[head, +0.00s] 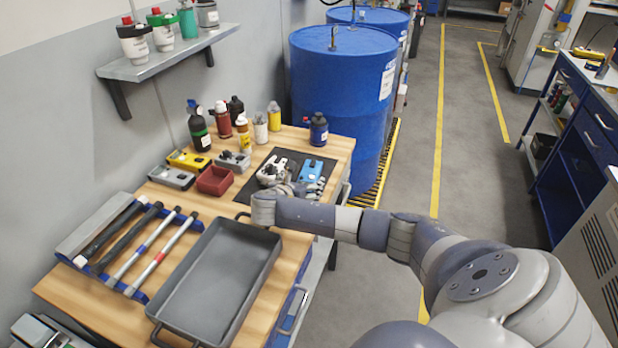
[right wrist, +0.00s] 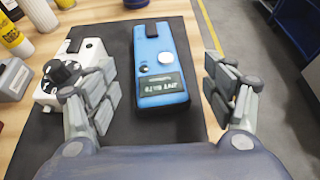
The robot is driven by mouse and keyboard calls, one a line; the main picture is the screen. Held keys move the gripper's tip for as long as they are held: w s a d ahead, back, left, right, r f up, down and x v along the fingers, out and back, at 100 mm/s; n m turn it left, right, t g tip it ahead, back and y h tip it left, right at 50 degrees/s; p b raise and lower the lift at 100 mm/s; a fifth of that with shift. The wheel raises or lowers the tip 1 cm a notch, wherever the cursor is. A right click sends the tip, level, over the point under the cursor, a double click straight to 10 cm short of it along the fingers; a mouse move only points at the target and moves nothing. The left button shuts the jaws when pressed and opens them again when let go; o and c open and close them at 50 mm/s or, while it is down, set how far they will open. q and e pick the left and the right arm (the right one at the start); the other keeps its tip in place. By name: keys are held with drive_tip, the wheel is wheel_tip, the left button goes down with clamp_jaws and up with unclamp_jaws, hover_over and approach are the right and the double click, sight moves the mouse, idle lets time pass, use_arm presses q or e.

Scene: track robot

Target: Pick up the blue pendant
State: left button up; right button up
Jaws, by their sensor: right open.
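The blue pendant (right wrist: 160,65) lies on a black mat (right wrist: 112,130) in the right wrist view, with a dark label at its near end. It also shows in the head view (head: 312,169), at the workbench's far right. My right gripper (right wrist: 160,95) is open, with one finger on each side of the pendant in the picture and a gap on both sides. The left finger overlaps a white device (right wrist: 72,78) in the picture. Whether it touches that device cannot be told. My left gripper is not in view.
A grey metal tray (head: 222,280) and a rack of long-handled tools (head: 125,250) occupy the bench's near part. Bottles (head: 222,120), a red bin (head: 214,181) and small yellow and grey devices (head: 188,160) stand behind. Blue drums (head: 340,85) stand beyond the bench.

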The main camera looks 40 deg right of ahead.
sight(310, 174)
drive_tip(key=shift+w+d, duration=0.2)
drive_tip(key=shift+w, duration=0.05)
drive_tip(key=x, duration=0.4)
drive_tip(key=shift+w+d+r+p, duration=0.15)
drive_tip(key=shift+r+p, duration=0.05)
drive_tip(key=shift+p, duration=0.1)
drive_tip(key=shift+w+d+f, duration=0.15)
drive_tip(key=shift+w+d, duration=0.05)
drive_tip(key=shift+d, duration=0.1)
drive_tip(key=shift+c, duration=1.4)
drive_tip(key=c, duration=0.4)
use_arm(q)
drive_tip(key=shift+w+r, duration=0.3)
drive_tip(key=shift+w, duration=0.4)
use_arm(e)
drive_tip(key=c, duration=0.8)
